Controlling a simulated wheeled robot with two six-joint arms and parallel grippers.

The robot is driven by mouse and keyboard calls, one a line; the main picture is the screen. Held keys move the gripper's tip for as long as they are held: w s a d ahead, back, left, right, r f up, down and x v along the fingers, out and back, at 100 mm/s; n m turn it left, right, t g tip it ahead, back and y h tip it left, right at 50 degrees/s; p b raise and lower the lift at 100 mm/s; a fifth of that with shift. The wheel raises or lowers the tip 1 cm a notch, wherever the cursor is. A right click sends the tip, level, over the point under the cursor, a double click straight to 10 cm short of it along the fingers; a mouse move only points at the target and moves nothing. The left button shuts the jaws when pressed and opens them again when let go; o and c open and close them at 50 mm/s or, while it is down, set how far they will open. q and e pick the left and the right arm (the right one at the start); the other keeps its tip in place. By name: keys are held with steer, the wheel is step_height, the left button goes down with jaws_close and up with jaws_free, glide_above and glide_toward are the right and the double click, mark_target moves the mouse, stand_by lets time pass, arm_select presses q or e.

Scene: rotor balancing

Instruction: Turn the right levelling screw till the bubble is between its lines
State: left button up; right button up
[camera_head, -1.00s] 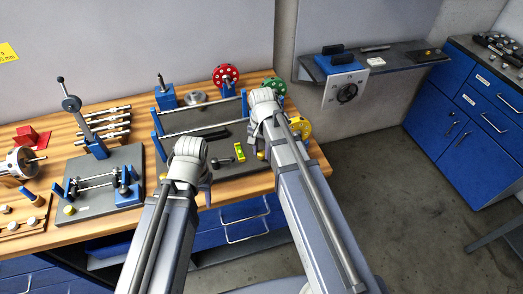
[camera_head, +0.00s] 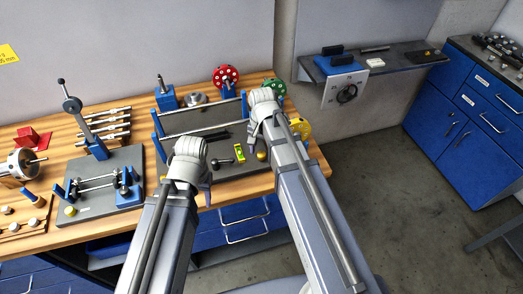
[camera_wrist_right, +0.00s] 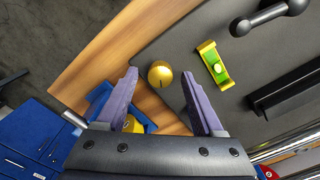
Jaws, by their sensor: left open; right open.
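The right levelling screw (camera_wrist_right: 160,74) has a round brass knob with a dark mark and stands at the plate's corner in the right wrist view. It also shows in the head view (camera_head: 261,155). My right gripper (camera_wrist_right: 160,80) is open, its fingertips on either side of the knob with gaps. The yellow spirit level (camera_wrist_right: 204,46) lies on the dark plate beside the screw. Its pale bubble (camera_wrist_right: 217,68) is near the middle of the green vial; its lines are too small to read. My left gripper (camera_head: 207,193) is open near the plate's front left; its fingers are mostly hidden.
The dark base plate (camera_head: 228,170) bears blue posts, a rod and a dark ball-ended lever (camera_wrist_right: 262,17). Red (camera_head: 226,76), green and yellow discs stand behind and to the right. Another fixture (camera_head: 95,205) is at the left. The bench's right edge is close to the screw.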

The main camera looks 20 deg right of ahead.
mark_target(262, 154)
step_height(262, 154, up, 7)
steer(key=p, duration=0.6)
steer(key=shift+r+p, duration=0.1)
steer(key=shift+p, duration=0.25)
arm_select(q)
step_height(262, 154, up, 7)
